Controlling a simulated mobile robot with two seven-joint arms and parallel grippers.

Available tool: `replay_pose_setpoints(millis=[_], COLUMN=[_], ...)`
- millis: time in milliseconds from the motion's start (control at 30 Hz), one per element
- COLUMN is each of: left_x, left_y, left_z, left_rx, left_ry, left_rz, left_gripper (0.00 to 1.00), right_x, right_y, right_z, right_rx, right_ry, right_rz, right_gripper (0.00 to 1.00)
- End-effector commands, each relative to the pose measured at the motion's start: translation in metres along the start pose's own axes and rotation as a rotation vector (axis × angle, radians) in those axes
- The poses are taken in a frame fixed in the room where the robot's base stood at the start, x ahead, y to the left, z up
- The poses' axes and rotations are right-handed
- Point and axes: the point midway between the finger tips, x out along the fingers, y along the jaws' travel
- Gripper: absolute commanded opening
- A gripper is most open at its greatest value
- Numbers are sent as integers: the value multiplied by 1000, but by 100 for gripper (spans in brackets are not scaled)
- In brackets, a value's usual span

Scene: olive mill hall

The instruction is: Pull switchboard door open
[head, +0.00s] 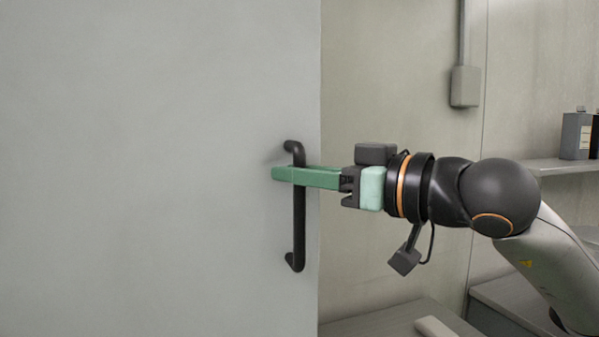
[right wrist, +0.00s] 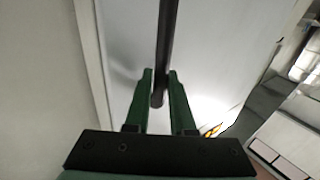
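The switchboard door (head: 150,170) is a large pale grey panel filling the left half of the head view. Its right edge stands upright near the middle. A black vertical bar handle (head: 299,225) is mounted near that edge. My right gripper (head: 290,173) reaches in from the right, its green fingers on either side of the bar, above its middle. I cannot tell whether the door is ajar. My left gripper is not in view.
A beige wall (head: 390,90) with a small grey box (head: 465,86) and conduit is behind my right arm. A shelf (head: 560,166) with dark containers (head: 576,135) is at the right. A low grey surface (head: 390,322) lies below my arm.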

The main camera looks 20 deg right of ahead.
Motion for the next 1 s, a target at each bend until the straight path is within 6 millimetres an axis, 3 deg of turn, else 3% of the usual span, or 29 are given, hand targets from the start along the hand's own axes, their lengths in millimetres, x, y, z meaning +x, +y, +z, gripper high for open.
replay_pose_setpoints(millis=[200,1000], left_x=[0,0], left_y=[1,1], left_z=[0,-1], left_rx=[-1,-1], left_ry=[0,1], left_rz=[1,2], left_gripper=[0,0], right_x=[0,0], right_y=[0,0], right_z=[0,0], right_rx=[0,0], right_ry=[0,0], right_rz=[0,1], right_gripper=[0,0])
